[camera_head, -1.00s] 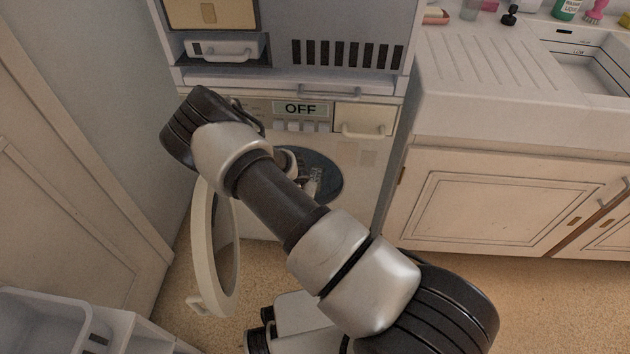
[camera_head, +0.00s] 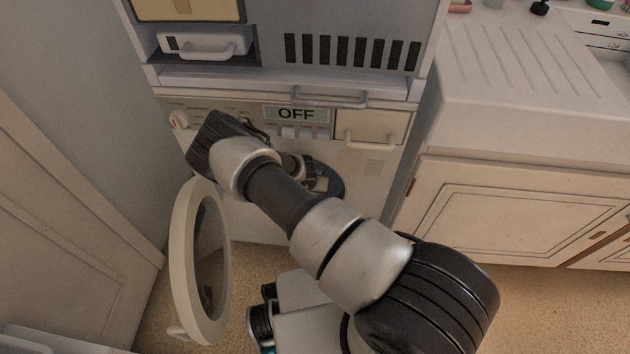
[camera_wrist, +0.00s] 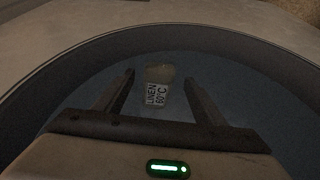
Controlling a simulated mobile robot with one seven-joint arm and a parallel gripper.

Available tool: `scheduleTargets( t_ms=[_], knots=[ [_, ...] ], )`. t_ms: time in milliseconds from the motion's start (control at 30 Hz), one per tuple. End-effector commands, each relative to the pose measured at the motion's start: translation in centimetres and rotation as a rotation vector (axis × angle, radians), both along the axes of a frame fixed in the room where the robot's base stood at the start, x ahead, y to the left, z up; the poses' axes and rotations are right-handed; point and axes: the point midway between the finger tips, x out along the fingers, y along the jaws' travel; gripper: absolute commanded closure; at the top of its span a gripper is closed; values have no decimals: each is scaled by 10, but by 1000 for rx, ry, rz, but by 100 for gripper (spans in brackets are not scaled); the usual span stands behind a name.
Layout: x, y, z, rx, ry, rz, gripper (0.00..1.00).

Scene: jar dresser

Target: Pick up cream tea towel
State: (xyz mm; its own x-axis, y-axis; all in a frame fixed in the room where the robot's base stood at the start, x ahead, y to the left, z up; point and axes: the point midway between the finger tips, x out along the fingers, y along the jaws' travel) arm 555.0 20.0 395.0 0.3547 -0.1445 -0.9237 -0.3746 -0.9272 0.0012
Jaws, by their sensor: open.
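In the wrist view, a small beige patch (camera_wrist: 161,72), likely the cream tea towel, shows inside the dark drum. A white label (camera_wrist: 157,95) reading "LINEN 60°C" is just below it. My gripper (camera_wrist: 158,82) is open and empty, its two dark fingers on either side of the label. I cannot tell how far beyond the fingertips the towel lies. In the head view, the washing machine (camera_head: 365,190) has its round opening largely hidden by my arm. The towel cannot be made out there.
The round washer door (camera_head: 184,270) hangs open at the left of the opening. The dark drum rim (camera_wrist: 160,32) curves around my gripper. A drawer handle (camera_head: 368,142) and a display reading "OFF" (camera_head: 296,115) are above. Sink cabinets (camera_head: 500,210) stand at the right.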

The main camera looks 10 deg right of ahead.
Motion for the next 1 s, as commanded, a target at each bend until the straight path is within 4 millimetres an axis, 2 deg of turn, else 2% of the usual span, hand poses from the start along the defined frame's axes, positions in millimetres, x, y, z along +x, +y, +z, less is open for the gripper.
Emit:
scheduleTargets(
  t_ms=[33, 200, 533, 733, 1000],
  knots=[
    [2, -2, -10, 2, 0, -2, 36],
    [12, -5, -32, 3, 0, -2, 36],
    [15, -6, -38, 1, 0, -1, 36],
    [15, -6, -38, 1, 0, -1, 68],
    [15, -5, -37, 1, 0, -1, 69]
  ],
)
